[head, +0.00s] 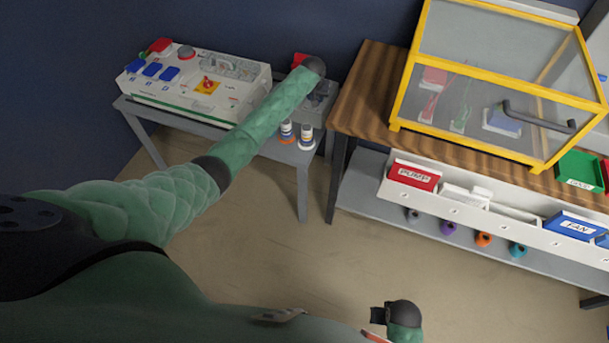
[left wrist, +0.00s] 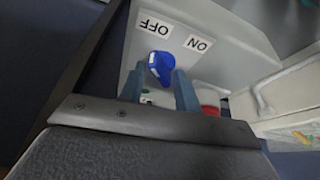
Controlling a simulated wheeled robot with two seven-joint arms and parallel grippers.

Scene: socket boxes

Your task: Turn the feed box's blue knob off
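The blue knob (left wrist: 160,67) sits on a light grey panel (left wrist: 222,68) in the left wrist view. An OFF label (left wrist: 154,25) is above it and an ON label (left wrist: 198,43) is to its upper right. The fingers of my left gripper (left wrist: 160,76) stand on either side of the knob, with a gap showing; they do not look closed on it. In the head view my left arm reaches a grey box (head: 317,104) on the side table; its wrist hides the knob and fingers. My right gripper (head: 378,315) is low in the head view, away from the box.
A white panel box (head: 225,108) with blue and red switches stands left on the grey table (head: 304,180). Two small bottles (head: 296,135) stand near its edge. Right is a wooden bench (head: 372,90) with a yellow-framed case (head: 468,155). Floor between is clear.

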